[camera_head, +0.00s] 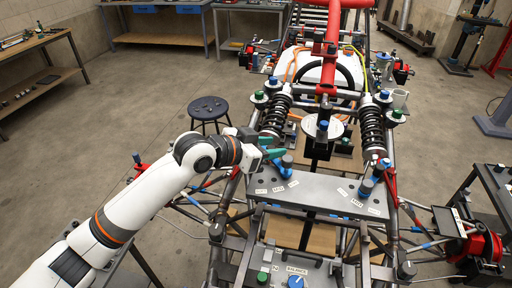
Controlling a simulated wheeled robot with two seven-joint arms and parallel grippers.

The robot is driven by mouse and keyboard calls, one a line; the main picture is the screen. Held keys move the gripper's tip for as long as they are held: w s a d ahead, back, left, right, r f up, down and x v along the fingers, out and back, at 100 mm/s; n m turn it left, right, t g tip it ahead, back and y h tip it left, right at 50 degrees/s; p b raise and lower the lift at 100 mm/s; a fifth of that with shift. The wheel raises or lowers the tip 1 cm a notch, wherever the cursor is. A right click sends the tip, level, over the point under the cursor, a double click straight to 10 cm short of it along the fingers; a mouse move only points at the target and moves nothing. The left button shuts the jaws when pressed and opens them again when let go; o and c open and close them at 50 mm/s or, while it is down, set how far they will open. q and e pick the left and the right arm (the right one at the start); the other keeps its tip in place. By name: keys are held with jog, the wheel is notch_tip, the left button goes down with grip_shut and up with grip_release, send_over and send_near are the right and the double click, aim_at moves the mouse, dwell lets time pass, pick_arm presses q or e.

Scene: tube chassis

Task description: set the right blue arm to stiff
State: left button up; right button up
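The right blue arm (368,186) stands on the right end of the grey cross plate (320,193). It leans up and to the right. Small white labels lie to its left and below it; their words are too small to read. A second blue arm (287,162) stands on the left end of the plate, with labels beside it. My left gripper (272,147) is just left of this left blue arm, its green-tipped fingers apart and nothing seen between them. Whether a finger touches that arm I cannot tell. My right gripper is out of view.
Two black coil-spring dampers (373,130) rise behind the plate, with green-capped posts beside them. A white disc with a blue knob (323,126) sits between them. A lower panel with a blue dial (295,282) is at the front. Red parts (484,247) stand at the right.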

pick_arm(q)
jog(key=b+v, duration=0.3)
jog(key=v, duration=0.8)
jog(key=shift+s+a+b, duration=0.15)
jog(key=shift+b, duration=0.2)
